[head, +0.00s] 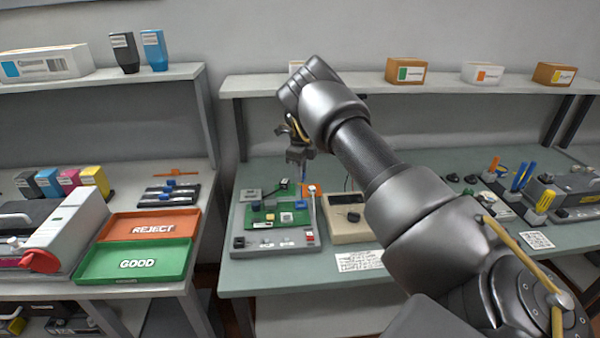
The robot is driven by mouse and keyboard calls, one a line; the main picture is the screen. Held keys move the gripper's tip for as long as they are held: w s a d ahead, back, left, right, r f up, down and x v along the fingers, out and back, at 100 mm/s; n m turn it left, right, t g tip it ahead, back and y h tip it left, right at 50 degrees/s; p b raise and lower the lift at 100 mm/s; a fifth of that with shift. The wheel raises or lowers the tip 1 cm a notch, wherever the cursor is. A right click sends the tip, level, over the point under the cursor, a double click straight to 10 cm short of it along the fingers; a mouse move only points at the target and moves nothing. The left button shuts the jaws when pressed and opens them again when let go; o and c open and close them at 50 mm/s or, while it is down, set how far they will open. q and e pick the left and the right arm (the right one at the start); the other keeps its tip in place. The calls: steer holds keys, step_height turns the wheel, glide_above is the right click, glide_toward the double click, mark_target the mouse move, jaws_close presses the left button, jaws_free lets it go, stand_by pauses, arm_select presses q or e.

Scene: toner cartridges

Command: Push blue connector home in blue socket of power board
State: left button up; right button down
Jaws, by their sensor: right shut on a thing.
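The power board (264,222) is a green board with several small parts on it. It lies on a grey fixture base (277,248) on the right bench. My right gripper (301,163) points down above the back right corner of the fixture. It is shut on a small blue piece, seemingly the blue connector (303,174), which shows just below the fingertips. The connector appears above the board's back right area. Whether it touches a socket cannot be told at this size. The blue socket cannot be picked out clearly. My left gripper is not in view.
A beige device (349,229) stands right of the fixture, with a white label card (360,261) in front. A green GOOD tray (135,262) and an orange REJECT tray (150,227) lie on the left bench. My right arm covers the right bench's middle.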

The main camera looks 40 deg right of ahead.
steer(key=shift+f, duration=0.1)
step_height(320, 180, down, 6)
steer(key=b, duration=0.5)
steer(key=shift+f, duration=0.1)
stand_by(0.5)
steer(key=shift+f, duration=0.2)
stand_by(0.5)
steer(key=shift+f, duration=0.55)
stand_by(0.4)
steer(key=shift+f+b, duration=0.45)
steer(key=shift+f, duration=0.4)
stand_by(0.7)
